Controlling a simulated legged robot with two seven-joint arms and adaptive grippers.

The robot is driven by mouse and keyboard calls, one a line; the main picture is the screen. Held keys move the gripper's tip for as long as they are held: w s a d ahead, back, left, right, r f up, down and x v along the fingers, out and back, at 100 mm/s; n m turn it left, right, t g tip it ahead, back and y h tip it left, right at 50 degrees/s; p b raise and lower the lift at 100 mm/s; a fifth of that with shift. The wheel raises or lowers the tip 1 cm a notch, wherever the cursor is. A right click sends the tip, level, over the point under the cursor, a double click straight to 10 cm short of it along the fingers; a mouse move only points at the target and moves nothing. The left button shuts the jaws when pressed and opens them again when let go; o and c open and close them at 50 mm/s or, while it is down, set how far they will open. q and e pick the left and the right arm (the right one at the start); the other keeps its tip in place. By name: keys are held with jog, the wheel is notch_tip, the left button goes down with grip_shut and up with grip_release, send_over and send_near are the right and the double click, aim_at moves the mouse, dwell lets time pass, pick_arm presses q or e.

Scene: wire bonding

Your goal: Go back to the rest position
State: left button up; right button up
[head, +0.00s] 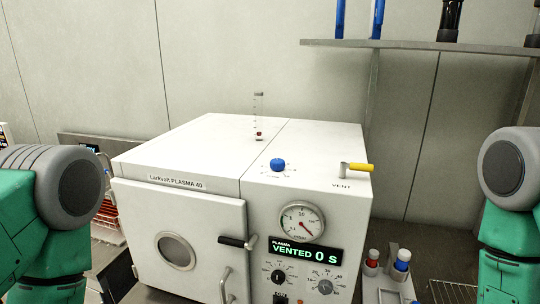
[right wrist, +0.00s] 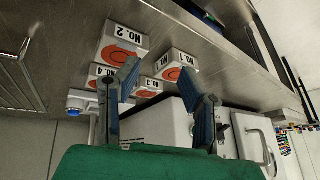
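In the head view my two arms show only as green and grey links at the left and right edges. My left gripper is outside both views. My right gripper (right wrist: 159,77) shows in the right wrist view with its two blue-padded fingers spread apart and nothing held between them. The white plasma machine (head: 194,225) stands in the middle of the head view with its door shut. Its display (head: 305,255) reads "VENTED 0 S". A yellow-tipped vent lever (head: 356,167) and a blue knob (head: 277,165) sit on its top.
Several white numbered boxes with orange marks, such as NO. 2 (right wrist: 121,43), lie beyond my right fingers on a metal bench (right wrist: 190,30). A shelf (head: 430,46) with bottles is at the upper right. Red- and blue-capped vials (head: 402,262) stand right of the machine.

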jog(key=s+d+f+m+g+h, duration=0.15)
jog(key=s+g, duration=0.45)
jog(key=s, duration=1.2)
jog(key=w+a+f+n+t+b, duration=0.1)
jog(key=w+f+b, duration=0.2)
jog(key=f+b, duration=1.1)
jog(key=shift+w+a+f+h, duration=0.15)
jog(key=shift+w+a+h, duration=0.1)
jog(key=shift+h, duration=0.1)
